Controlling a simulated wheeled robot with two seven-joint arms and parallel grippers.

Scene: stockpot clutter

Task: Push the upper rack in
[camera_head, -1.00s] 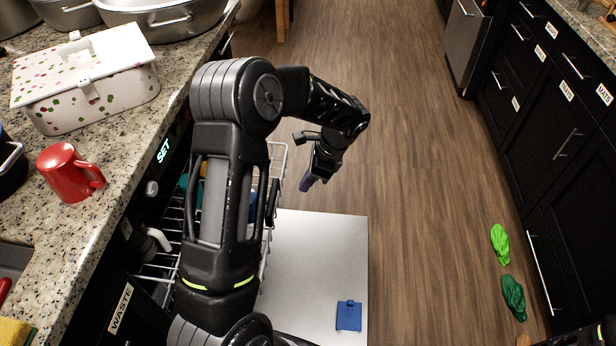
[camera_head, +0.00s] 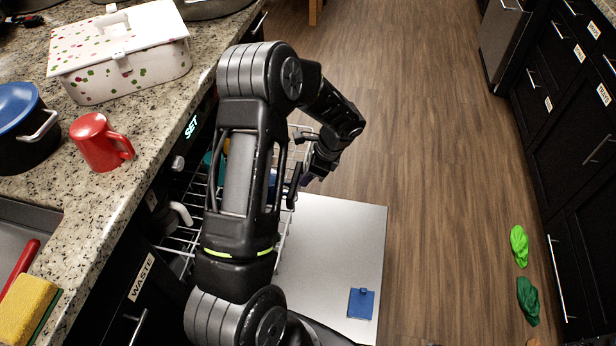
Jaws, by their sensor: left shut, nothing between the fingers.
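The white wire upper rack (camera_head: 287,221) of the dishwasher sticks out from under the counter at the left, above the open door (camera_head: 335,245). My left arm covers much of it. Colored dishes sit in the rack, including a teal one (camera_head: 213,168) and a light cup (camera_head: 180,214). My left gripper (camera_head: 307,180) is shut and empty, just to the right of the rack's outer front side. I cannot tell whether it touches the wires. My right gripper is not in view.
The granite counter (camera_head: 150,170) holds a red mug (camera_head: 100,142), a spotted box (camera_head: 125,62) and a blue-lidded pot (camera_head: 22,130). A blue item (camera_head: 361,303) lies on the door. Green cloths (camera_head: 519,246) lie on the floor at right. The middle floor is clear.

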